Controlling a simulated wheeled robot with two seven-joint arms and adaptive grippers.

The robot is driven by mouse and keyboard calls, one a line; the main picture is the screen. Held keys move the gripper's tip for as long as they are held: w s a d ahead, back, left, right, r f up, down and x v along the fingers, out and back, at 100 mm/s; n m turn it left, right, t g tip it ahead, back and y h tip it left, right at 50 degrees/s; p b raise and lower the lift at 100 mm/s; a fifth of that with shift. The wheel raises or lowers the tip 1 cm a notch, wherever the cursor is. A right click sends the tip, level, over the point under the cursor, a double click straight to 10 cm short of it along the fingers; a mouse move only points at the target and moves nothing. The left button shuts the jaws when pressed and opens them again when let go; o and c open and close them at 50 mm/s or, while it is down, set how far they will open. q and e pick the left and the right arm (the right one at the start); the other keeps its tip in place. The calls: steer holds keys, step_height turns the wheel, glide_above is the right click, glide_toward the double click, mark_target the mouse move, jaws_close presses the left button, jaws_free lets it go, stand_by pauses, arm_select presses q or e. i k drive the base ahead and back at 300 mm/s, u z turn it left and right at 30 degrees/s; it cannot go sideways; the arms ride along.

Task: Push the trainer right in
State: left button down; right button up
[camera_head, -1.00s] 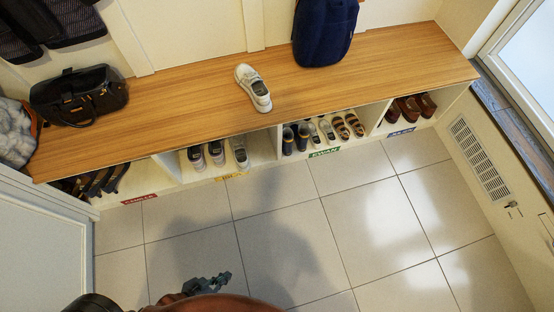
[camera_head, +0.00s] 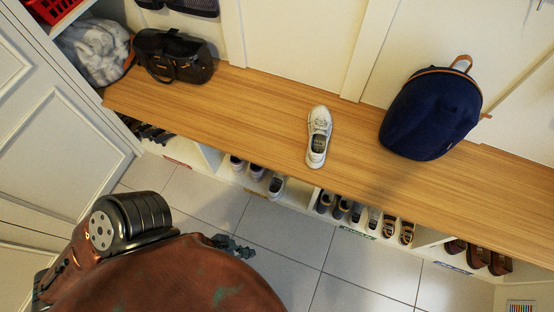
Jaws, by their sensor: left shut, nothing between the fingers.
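A white trainer (camera_head: 319,137) lies on the wooden bench top (camera_head: 262,112), near its front edge. More shoes stand in the cubbies below; a grey and white trainer (camera_head: 276,184) sits at the front of the second cubby from the left, beside others there. I cannot tell which trainer the task means. My left gripper (camera_head: 243,250) is a small dark shape past my arm, over the floor in front of the cubbies, apart from all shoes. It is shut and empty. My right gripper is not in view.
A navy backpack (camera_head: 432,112) and a black handbag (camera_head: 173,56) stand on the bench. Sandals (camera_head: 398,230) and brown shoes (camera_head: 478,256) fill cubbies to the right. A white door (camera_head: 60,110) is at the left. The tiled floor (camera_head: 290,236) is clear.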

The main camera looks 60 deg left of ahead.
mark_target(277, 185)
steer(key=u, duration=0.65)
steer(key=i, duration=0.95)
steer(key=u, duration=0.75)
